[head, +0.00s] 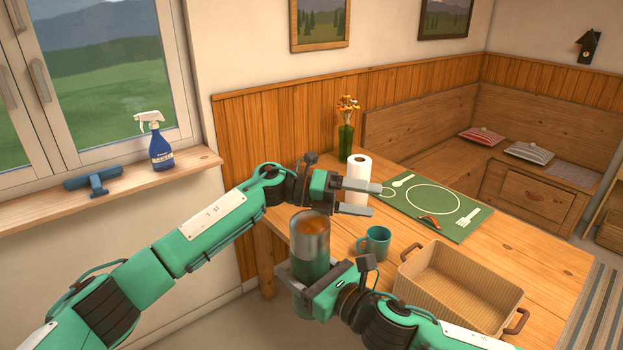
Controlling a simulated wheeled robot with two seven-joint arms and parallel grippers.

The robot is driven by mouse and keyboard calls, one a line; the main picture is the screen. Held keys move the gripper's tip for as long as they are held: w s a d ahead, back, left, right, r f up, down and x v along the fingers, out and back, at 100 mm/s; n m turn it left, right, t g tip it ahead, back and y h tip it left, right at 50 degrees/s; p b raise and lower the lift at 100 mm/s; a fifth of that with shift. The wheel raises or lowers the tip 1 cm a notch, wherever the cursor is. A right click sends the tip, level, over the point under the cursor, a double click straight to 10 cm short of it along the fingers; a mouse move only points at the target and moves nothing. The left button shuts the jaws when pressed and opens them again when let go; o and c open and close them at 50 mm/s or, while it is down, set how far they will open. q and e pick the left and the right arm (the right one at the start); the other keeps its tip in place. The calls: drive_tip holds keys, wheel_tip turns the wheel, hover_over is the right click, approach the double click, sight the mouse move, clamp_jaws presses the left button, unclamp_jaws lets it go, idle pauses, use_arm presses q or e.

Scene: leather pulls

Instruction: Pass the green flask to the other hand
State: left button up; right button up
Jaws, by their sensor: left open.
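The green flask (310,238) is upright, with a grey metallic upper part, an orange-brown top and a green lower part. My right gripper (318,289) is shut on its lower part and holds it in front of the table's near left edge. The gripper hides some of the flask's lower side. My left gripper (358,198) is open and empty, above the table's left part. It is above and to the right of the flask's top, with its fingers pointing right, and it overlaps the paper towel roll in the picture.
On the wooden table (535,258) are a paper towel roll (358,172), a teal mug (375,242), a wicker basket (455,290), a green placemat (460,220) and a flower vase (345,138). A spray bottle (161,148) stands on the windowsill at left.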

use_arm(q)
drive_tip(key=s+a+r+m+y, duration=0.1)
drive_tip(key=s+r+m+y, duration=0.4)
drive_tip(key=s+m+y, duration=0.25)
wheel_tip(320, 180, up, 5)
drive_tip(key=m+t+y, duration=0.2)
drive_tip(key=t+y, duration=0.2)
drive_tip(key=y, duration=0.5)
hover_over(310, 267)
drive_tip(key=w+d, duration=0.2)
drive_tip(key=w, duration=0.1)
drive_tip(key=shift+w+a+r+h, duration=0.1)
drive_tip(key=shift+a+h, duration=0.1)
drive_tip(key=shift+h, duration=0.05)
drive_tip(key=shift+a+r+m+t, duration=0.25)
drive_tip(key=shift+a+t, duration=0.15)
drive_tip(key=shift+a, duration=0.05)
wheel_tip(310, 267, down, 12)
drive_tip(key=shift+r, duration=0.1)
